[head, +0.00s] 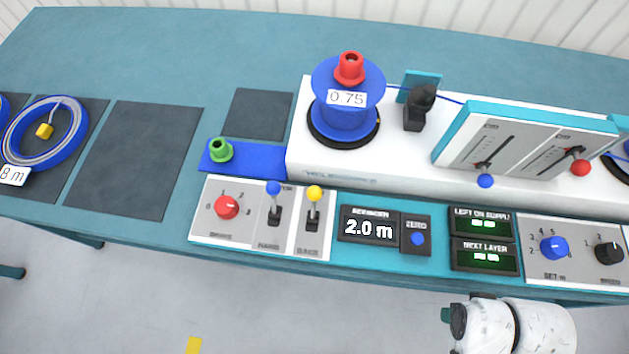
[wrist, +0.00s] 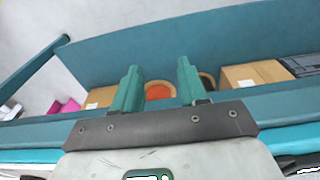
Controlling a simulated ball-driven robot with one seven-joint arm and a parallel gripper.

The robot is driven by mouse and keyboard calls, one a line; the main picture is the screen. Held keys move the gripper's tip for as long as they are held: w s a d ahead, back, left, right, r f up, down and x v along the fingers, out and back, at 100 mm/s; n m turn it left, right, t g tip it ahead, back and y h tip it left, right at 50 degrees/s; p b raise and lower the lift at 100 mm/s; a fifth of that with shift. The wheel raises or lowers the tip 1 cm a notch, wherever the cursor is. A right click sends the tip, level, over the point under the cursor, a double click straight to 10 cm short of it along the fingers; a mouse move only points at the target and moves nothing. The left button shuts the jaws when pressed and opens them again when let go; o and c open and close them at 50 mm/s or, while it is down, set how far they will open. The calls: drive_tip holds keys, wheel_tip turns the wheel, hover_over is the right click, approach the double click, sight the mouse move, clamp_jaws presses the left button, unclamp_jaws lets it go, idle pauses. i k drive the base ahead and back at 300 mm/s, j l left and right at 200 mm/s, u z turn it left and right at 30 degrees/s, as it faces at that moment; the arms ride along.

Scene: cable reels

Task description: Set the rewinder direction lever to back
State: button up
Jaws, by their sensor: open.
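The lever with the yellow knob (head: 314,194) stands on the grey control panel at the front of the bench, in the head view. It points up, away from a small label at its foot that seems to read "BACK". Its upper label is hidden behind the knob. A like lever with a blue knob (head: 274,188) stands just left of it, over a label like "HAND". My gripper (wrist: 160,84) is open and empty in the wrist view, its two teal fingers apart. In the head view it is at the lower right, in front of the bench, well away from both levers.
A red dial (head: 227,207) is left of the levers; a "2.0 m" display (head: 369,229) is right. Behind stands a blue reel (head: 346,100) on the white machine, with a green-knobbed blue arm (head: 245,157). The wrist view shows cardboard boxes (wrist: 256,74) under the bench.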

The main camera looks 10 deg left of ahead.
sight(313, 193)
drive_tip(key=j+u, duration=0.45)
drive_tip(key=j, duration=1.8)
